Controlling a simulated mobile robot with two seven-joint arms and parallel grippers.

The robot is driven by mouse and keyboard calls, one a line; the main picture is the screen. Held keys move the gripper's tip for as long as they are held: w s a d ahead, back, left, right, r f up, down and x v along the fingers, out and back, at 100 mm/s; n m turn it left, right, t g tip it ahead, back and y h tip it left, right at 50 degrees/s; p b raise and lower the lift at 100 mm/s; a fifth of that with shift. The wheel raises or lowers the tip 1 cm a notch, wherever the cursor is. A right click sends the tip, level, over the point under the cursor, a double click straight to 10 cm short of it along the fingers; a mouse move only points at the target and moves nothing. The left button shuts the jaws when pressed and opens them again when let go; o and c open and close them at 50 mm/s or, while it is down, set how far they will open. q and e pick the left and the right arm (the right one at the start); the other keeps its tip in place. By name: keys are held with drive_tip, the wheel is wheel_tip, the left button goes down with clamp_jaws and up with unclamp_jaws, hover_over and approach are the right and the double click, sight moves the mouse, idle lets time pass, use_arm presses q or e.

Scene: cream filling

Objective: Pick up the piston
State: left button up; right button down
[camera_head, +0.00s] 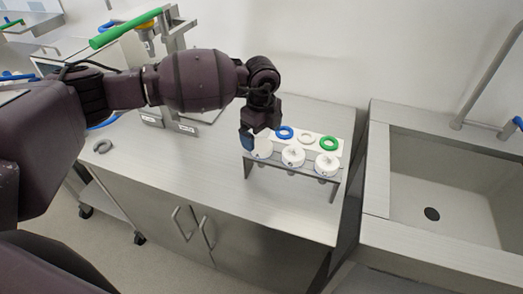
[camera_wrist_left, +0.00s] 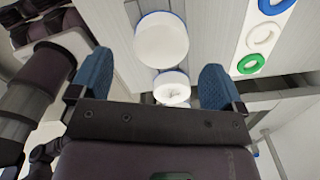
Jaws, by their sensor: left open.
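Several white round pieces, which look like the pistons, sit in a row in a metal rack (camera_head: 335,182) on the steel counter. The left one (camera_head: 262,149) is partly hidden by my left gripper (camera_head: 249,140); the middle one (camera_head: 293,156) and right one (camera_head: 327,164) show knobs on top. In the left wrist view my left gripper (camera_wrist_left: 156,80) is open, its blue fingers wide apart. A white round piece (camera_wrist_left: 172,86) shows between the fingers, and another white round piece (camera_wrist_left: 161,39) lies beyond it. I cannot tell whether the fingers touch anything. My right gripper is not in view.
A white strip with a blue ring (camera_head: 284,132), a white ring (camera_head: 307,138) and a green ring (camera_head: 328,143) lies behind the rack. A sink (camera_head: 440,185) is at right. A grey curved piece (camera_head: 103,146) lies at left. The counter in front is clear.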

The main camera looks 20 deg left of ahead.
sight(262, 144)
use_arm(q)
wheel_tip(262, 144, down, 5)
drive_tip(key=shift+f, duration=0.1)
drive_tip(key=c, duration=1)
drive_tip(key=shift+w+r, duration=0.1)
drive_tip(key=shift+r, duration=0.15)
drive_tip(key=shift+c, duration=0.7)
